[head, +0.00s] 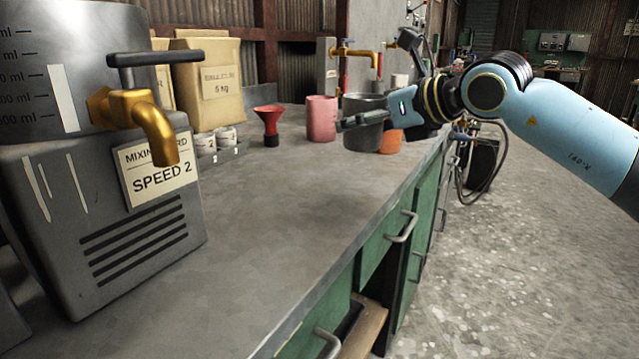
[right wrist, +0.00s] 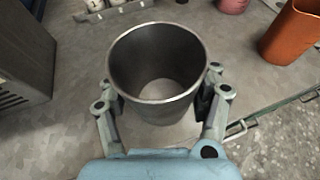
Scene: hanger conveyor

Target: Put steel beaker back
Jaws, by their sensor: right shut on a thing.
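The steel beaker (head: 362,126) is a grey, open-topped metal cup near the right edge of the bench in the head view. In the right wrist view the beaker (right wrist: 157,100) is seen from above and looks empty. My right gripper (head: 345,124) reaches in from the right, and its fingers show on both sides of the beaker in the wrist view (right wrist: 160,95). It is shut on the beaker. I cannot tell whether the beaker's base touches the bench. My left gripper is in neither view.
A pink cup (head: 321,118) and a red funnel (head: 269,124) stand left of the beaker. An orange cup (right wrist: 291,32) is to its right in the wrist view. A mixing machine (head: 110,215) with a brass tap fills the left. The front bench top (head: 270,230) is clear.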

